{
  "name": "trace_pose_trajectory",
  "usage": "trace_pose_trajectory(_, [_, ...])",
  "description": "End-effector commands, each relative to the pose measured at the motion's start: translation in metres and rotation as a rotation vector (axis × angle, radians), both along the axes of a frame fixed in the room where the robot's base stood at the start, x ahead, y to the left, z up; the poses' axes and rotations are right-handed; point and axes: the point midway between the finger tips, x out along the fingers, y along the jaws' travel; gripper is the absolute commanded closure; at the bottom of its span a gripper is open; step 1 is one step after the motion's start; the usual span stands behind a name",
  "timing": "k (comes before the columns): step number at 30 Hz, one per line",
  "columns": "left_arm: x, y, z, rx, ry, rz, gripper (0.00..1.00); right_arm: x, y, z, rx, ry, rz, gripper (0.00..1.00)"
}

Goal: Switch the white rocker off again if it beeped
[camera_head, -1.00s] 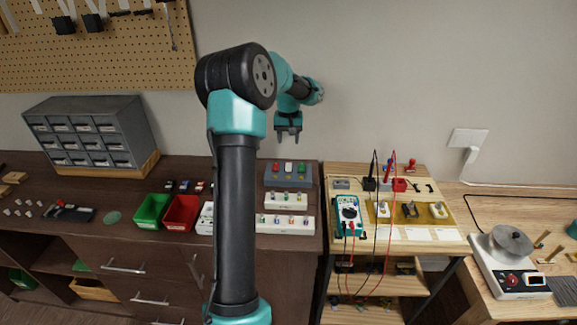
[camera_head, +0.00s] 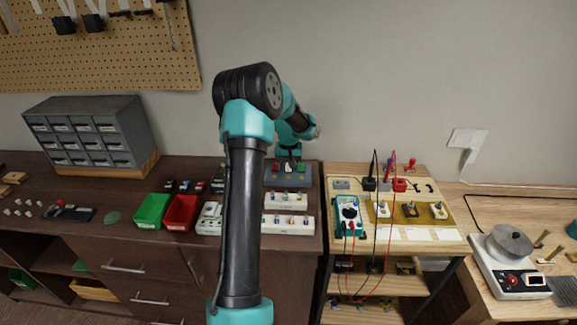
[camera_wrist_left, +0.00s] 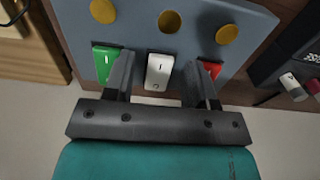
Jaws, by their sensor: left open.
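The white rocker (camera_wrist_left: 158,72) sits in the middle of the blue-grey switch box (camera_wrist_left: 140,22), between a green rocker (camera_wrist_left: 105,62) and a red rocker (camera_wrist_left: 211,69). My left gripper (camera_wrist_left: 161,62) is open, one finger on each side of the white rocker, with nothing held. I cannot tell whether it touches the box. In the head view the left gripper (camera_head: 289,161) is low over the back of the switch box (camera_head: 289,182). Three yellow discs show on the box; the middle one (camera_wrist_left: 169,21) looks darker. My right gripper is not in view.
Two white strips with small coloured parts (camera_head: 288,224) lie in front of the box. Green (camera_head: 152,210) and red (camera_head: 181,213) bins stand to the left. A multimeter (camera_head: 348,213) with leads is on the wooden table to the right.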

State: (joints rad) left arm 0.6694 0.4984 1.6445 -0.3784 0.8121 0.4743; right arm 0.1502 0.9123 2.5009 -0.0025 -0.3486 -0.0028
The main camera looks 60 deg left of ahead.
Motion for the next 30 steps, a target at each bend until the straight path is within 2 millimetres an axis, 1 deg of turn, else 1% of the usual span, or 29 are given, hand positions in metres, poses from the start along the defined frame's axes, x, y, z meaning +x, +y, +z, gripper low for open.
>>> trace_pose_trajectory(4, [0.0000, 0.0000, 0.0003, 0.000, 0.000, 0.000, 0.50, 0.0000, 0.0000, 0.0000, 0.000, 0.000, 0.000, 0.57])
trace_pose_trajectory(19, [0.0001, -0.0001, 0.0006, 0.000, 0.000, 0.000, 0.98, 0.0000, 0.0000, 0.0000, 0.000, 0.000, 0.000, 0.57])
trace_pose_trajectory(25, [0.0003, 0.0005, 0.0003, -0.011, 0.011, 0.000, 0.98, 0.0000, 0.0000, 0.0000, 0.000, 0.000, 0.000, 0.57])
trace_pose_trajectory(30, [0.0018, 0.0025, 0.0011, -0.060, 0.050, 0.002, 0.98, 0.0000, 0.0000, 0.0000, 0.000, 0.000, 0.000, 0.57])
